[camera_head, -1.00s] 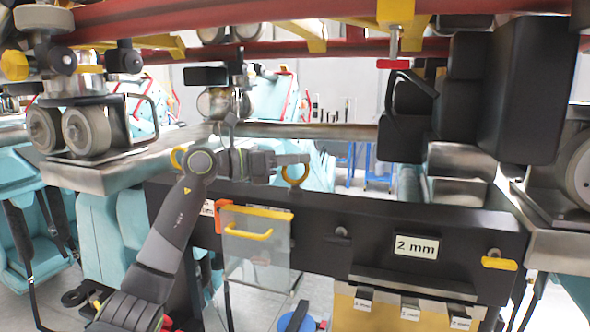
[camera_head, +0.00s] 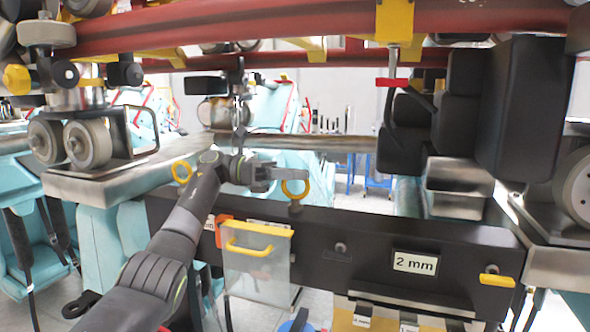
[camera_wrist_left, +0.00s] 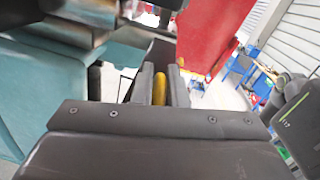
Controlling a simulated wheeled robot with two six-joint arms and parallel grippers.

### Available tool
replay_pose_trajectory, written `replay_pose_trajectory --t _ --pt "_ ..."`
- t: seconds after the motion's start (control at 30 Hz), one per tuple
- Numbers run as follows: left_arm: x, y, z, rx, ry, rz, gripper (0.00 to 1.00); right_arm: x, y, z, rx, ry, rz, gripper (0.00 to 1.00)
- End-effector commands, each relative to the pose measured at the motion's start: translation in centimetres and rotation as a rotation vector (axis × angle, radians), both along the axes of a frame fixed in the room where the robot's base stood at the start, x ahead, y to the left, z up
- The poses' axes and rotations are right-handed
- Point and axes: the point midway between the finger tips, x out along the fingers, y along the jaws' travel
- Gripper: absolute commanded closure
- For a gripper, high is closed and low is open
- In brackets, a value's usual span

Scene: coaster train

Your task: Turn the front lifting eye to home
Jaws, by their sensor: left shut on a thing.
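Two yellow lifting eyes stand at the top of the black beam (camera_head: 350,225); which one is the front eye is not marked. My left gripper (camera_head: 292,174) is at the right-hand yellow ring (camera_head: 296,196), which shows as a loop around and below the fingertips. In the left wrist view the yellow ring (camera_wrist_left: 160,90) shows edge-on between the two dark fingers, which are shut on it. The other yellow ring (camera_head: 181,172) stands to the left, beside my left arm, untouched. My right gripper is not in view.
A clear box with a yellow handle (camera_head: 250,246) hangs on the beam's front below the ring. A "2 mm" plate (camera_head: 415,262) is on the beam at right. Red rails (camera_head: 300,35) run overhead, with a wheel assembly (camera_head: 85,145) at left.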

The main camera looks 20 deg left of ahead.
Motion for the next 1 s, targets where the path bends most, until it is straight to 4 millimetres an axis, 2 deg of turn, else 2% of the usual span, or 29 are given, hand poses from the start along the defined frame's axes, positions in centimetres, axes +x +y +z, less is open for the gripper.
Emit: replay_pose_trajectory --t 0.7,0.73,0.87,1.0 --pt "0.0 -0.01 -0.13 0.003 0.002 -0.043 1.0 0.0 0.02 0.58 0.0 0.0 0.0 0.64" --pt "0.0 -0.01 -0.13 0.003 0.003 -0.043 0.86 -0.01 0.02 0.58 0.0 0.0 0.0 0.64" --pt "0.01 0.0 -0.12 0.003 0.002 -0.042 0.69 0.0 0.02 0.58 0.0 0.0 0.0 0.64" --pt "0.0 0.0 -0.09 0.002 0.002 -0.042 0.67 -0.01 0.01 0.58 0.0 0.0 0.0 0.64"
